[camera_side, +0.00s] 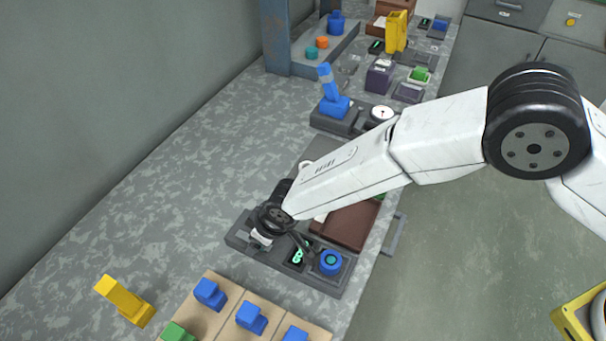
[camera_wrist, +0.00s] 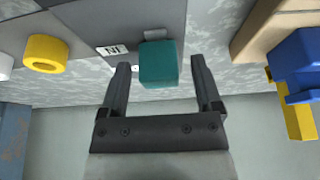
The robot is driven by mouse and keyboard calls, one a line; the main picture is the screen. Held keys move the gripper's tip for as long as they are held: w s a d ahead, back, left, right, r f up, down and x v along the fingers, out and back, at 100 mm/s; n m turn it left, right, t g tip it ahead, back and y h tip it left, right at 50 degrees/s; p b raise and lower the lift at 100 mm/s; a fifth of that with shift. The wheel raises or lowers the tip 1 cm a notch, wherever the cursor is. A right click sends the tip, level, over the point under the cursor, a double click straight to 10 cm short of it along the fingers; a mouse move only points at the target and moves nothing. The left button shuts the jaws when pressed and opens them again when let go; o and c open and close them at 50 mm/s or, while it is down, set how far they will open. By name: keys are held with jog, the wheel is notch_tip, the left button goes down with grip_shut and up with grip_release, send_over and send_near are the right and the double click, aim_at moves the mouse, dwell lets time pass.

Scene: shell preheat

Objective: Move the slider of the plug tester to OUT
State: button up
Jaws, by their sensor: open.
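The plug tester appears to be the dark grey panel (camera_side: 316,280) at the front of the bench; a grey panel also shows in the wrist view (camera_wrist: 85,18). A teal block (camera_wrist: 158,65), apparently the slider's knob, stands at that panel's edge, beside a small white label (camera_wrist: 111,50) whose text I cannot read surely. My gripper (camera_wrist: 160,64) is open, with one finger on each side of the teal block and gaps visible on both sides. In the side view my gripper (camera_side: 262,237) is low over the panel's left end and hides the knob.
A yellow ring (camera_wrist: 46,53) shows in the wrist view. Bench left of the panel is clear.

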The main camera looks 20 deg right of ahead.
grip_shut()
dwell(1.3)
